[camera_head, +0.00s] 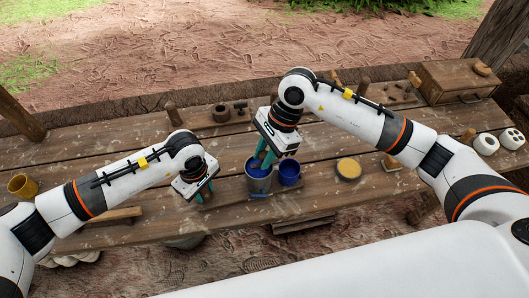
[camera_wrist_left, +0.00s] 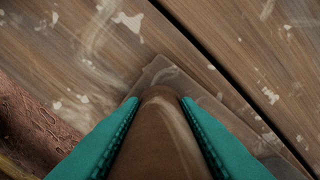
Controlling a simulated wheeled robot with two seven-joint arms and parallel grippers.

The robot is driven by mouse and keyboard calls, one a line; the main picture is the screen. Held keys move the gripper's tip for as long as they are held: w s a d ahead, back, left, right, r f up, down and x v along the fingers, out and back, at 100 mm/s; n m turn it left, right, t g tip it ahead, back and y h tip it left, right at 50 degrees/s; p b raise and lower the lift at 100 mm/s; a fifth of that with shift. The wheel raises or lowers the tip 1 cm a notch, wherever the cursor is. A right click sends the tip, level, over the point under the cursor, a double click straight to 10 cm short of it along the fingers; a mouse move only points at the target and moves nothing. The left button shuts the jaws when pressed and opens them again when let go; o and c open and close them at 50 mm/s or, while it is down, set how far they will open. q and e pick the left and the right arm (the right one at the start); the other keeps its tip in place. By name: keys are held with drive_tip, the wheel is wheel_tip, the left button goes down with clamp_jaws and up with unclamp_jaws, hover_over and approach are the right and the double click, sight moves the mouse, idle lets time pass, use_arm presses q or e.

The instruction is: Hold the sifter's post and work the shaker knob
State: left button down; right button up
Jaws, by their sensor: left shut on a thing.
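My left gripper (camera_head: 202,194) is low over the front part of the table. In the left wrist view its teal fingers are shut on a rounded brown wooden post (camera_wrist_left: 160,125), which rises from a flat wooden base (camera_wrist_left: 163,72). In the head view the gripper mostly hides this post. I cannot make out the shaker knob.
A blue cup (camera_head: 290,175) stands close to the right of the bucket, with a round yellow-topped thing (camera_head: 348,169) further right. A mustard mug (camera_head: 22,186) is at the far left.

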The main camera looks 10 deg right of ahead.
drive_tip(key=shift+a, duration=1.8)
clamp_jaws()
drive_tip(key=o, duration=1)
unclamp_jaws()
drive_tip(key=shift+d, duration=0.1)
drive_tip(key=v, duration=1.2)
